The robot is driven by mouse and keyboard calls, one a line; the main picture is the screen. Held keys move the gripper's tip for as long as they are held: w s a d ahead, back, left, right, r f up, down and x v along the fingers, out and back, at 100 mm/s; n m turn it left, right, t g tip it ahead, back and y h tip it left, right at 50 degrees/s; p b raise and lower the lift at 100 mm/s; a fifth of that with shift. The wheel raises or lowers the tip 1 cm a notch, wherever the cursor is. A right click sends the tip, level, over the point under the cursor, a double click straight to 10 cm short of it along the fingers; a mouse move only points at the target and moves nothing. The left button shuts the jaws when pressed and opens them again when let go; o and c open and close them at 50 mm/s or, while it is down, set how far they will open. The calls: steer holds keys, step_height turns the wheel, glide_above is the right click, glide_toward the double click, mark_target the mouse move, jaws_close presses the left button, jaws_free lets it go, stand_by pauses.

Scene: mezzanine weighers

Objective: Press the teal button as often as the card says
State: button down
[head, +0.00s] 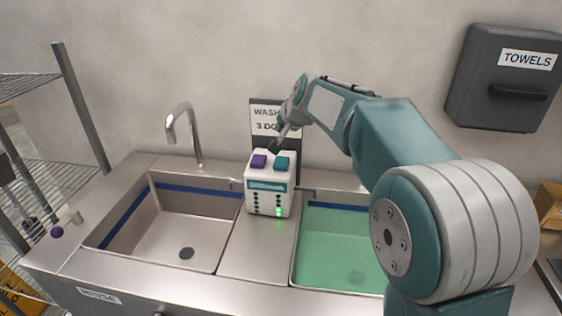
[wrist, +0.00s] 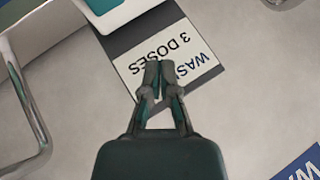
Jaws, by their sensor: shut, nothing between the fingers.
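The teal button (head: 282,163) is on top of a white dispenser box (head: 269,200), right of a purple button (head: 259,160). The box stands between two sinks. In the wrist view my fingertips (wrist: 159,66) overlap the card.
An empty sink (head: 165,235) is on the left; the right basin (head: 340,240) holds green liquid. A tall faucet (head: 184,120) rises behind the left sink. A towel dispenser (head: 490,85) hangs on the right wall, and a wire rack (head: 75,95) stands at the left.

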mark_target(279, 159)
steer(key=shift+f, duration=3.65)
steer(key=shift+f, duration=0.15)
steer(key=shift+f, duration=0.15)
steer(key=shift+s+f, duration=0.1)
steer(key=shift+f, duration=0.5)
steer(key=shift+r, duration=1)
